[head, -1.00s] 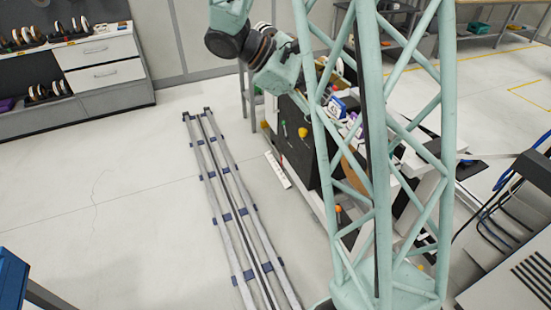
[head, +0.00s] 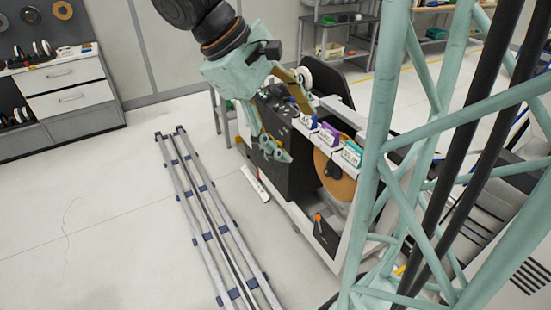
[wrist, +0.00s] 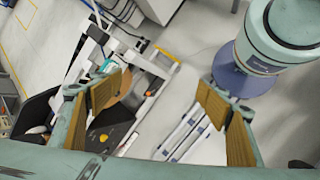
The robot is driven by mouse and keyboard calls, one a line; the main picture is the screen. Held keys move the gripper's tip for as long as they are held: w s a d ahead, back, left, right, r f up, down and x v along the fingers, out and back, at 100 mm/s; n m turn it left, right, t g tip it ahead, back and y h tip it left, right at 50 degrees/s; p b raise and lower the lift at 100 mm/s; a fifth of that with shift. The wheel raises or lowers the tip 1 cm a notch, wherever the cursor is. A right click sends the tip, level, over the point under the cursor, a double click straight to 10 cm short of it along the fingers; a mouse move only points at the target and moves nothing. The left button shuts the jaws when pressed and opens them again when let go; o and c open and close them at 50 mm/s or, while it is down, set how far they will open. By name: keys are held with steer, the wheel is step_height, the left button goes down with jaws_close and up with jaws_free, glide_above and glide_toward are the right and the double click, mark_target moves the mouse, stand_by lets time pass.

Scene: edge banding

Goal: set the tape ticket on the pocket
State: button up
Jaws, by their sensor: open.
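My gripper (head: 286,128) is open and empty, hanging over the dark-sided edge banding machine. In the wrist view my gripper (wrist: 163,98) shows its two ochre-padded fingers wide apart with nothing between them. A row of coloured holders with white lettered fronts sits along the machine's top edge: blue (head: 308,122), purple (head: 328,134) and green (head: 351,155). They lie to the right of my gripper, apart from it. I cannot tell which piece is the tape ticket or which is the pocket; the lettering is too small to read.
A brown tape roll (head: 336,180) is mounted on the machine's side. Long metal rails (head: 205,215) lie on the floor to the left. A drawer cabinet (head: 68,85) stands at the back left. The floor between cabinet and rails is clear.

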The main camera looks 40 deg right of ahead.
steer(key=s+a+r+m+t+y, duration=0.1)
steer(key=s+a+r+t+y, duration=0.1)
steer(key=a, duration=0.4)
steer(key=s+a+r+m+t+y, duration=0.1)
steer(key=s+a+t, duration=0.1)
steer(key=s+a, duration=0.3)
steer(key=s+a+r+t+y, duration=0.2)
steer(key=s+a+t, duration=0.1)
steer(key=a, duration=0.6)
steer(key=shift+s+a+r+m+y, duration=0.2)
steer(key=shift+r+m+y, duration=0.1)
steer(key=shift+m, duration=0.1)
steer(key=shift+w, duration=0.1)
stand_by(0.7)
